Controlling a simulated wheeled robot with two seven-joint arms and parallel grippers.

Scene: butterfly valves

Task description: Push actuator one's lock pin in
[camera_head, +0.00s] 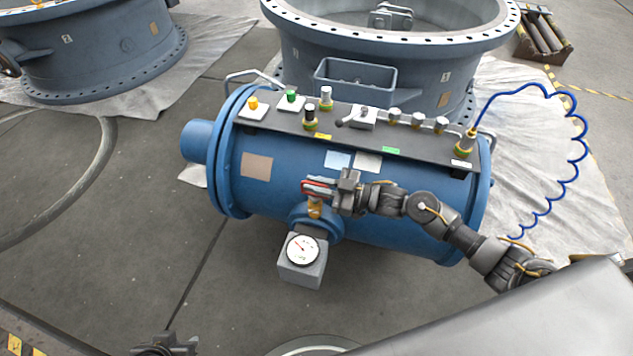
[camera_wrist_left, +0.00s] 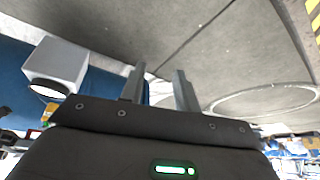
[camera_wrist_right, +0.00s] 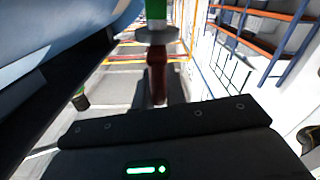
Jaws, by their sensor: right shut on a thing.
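The blue cylindrical actuator (camera_head: 290,185) lies on its side in the head view. I cannot tell which part is the lock pin. My right gripper (camera_head: 331,190) is shut on a red handle (camera_head: 316,184) above a brass fitting on the actuator's front; the red handle also shows in the right wrist view (camera_wrist_right: 158,75). My left gripper (camera_head: 165,346) is low at the left, apart from the actuator, with its fingers open and empty (camera_wrist_left: 160,88).
A pressure gauge (camera_head: 301,250) on a grey box sticks out below the brass fitting. A blue coiled hose (camera_head: 580,150) loops at the right. Large flanged valve rings (camera_head: 390,60) stand behind. The floor (camera_head: 110,240) at left is clear.

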